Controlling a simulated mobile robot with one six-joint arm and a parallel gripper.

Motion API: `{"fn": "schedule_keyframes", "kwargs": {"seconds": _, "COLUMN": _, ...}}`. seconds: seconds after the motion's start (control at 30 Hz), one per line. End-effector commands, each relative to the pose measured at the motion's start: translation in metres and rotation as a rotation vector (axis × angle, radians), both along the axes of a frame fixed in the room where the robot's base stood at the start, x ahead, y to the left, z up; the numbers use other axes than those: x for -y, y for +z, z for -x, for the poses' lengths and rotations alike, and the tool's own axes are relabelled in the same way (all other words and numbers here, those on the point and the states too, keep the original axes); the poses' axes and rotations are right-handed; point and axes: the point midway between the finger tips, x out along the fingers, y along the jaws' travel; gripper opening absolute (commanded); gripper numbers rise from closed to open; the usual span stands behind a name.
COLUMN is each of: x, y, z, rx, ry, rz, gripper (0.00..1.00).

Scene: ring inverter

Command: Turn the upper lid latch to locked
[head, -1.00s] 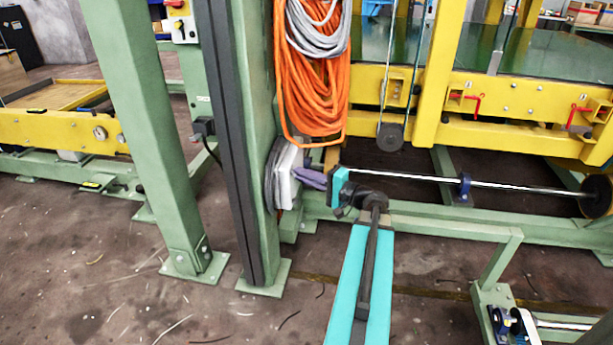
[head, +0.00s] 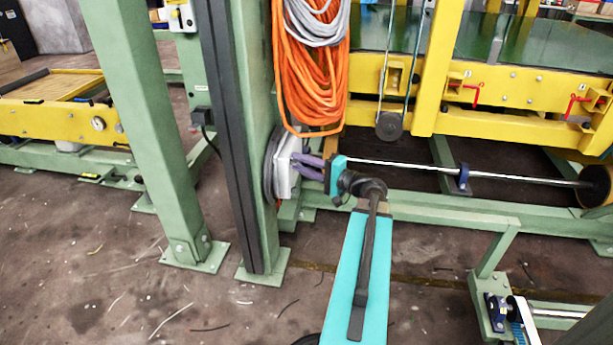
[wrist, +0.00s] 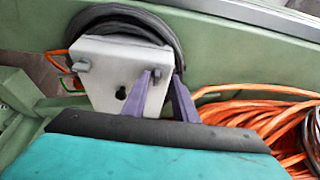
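A light grey box (head: 285,172) is mounted on the green post; it also shows in the wrist view (wrist: 115,75). In the wrist view a small dark latch (wrist: 82,67) sits near the box's left edge. The upper lid latch (wrist: 157,74) is near its right edge, the side toward the orange cable, partly hidden by the fingers. My gripper (head: 297,164) reaches the box from the right. Its two purple fingers (wrist: 162,76) are apart, with the upper latch seen between their tips. I cannot tell whether they touch it.
Coiled orange cable (head: 310,85) hangs just above the box. A black coil (wrist: 120,22) lies behind the box. A green post (head: 150,140) stands to the left and a steel shaft (head: 410,170) runs to the right. Open floor (head: 130,300) lies in front.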

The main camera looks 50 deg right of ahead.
Motion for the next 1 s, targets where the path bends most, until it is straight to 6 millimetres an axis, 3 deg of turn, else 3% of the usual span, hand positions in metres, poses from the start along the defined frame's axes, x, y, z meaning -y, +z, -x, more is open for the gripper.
{"fn": "schedule_keyframes", "kwargs": {"seconds": 0.23, "x": -0.002, "y": 0.03, "z": -0.002, "rx": 0.004, "ry": 0.004, "rz": 0.0, "gripper": 0.26}}
{"fn": "schedule_keyframes", "kwargs": {"seconds": 0.3, "x": -0.005, "y": 0.037, "z": 0.0, "rx": 0.006, "ry": 0.005, "rz": -0.001, "gripper": 0.33}}
{"fn": "schedule_keyframes", "kwargs": {"seconds": 0.33, "x": -0.008, "y": 0.035, "z": 0.003, "rx": 0.006, "ry": 0.005, "rz": -0.001, "gripper": 0.36}}
{"fn": "schedule_keyframes", "kwargs": {"seconds": 0.47, "x": -0.018, "y": 0.037, "z": 0.015, "rx": 0.007, "ry": 0.007, "rz": 0.0, "gripper": 0.33}}
{"fn": "schedule_keyframes", "kwargs": {"seconds": 0.53, "x": -0.023, "y": 0.039, "z": 0.02, "rx": 0.008, "ry": 0.008, "rz": 0.0, "gripper": 0.26}}
{"fn": "schedule_keyframes", "kwargs": {"seconds": 1.0, "x": -0.028, "y": 0.037, "z": 0.03, "rx": 0.0, "ry": 0.004, "rz": -0.001, "gripper": 0.26}}
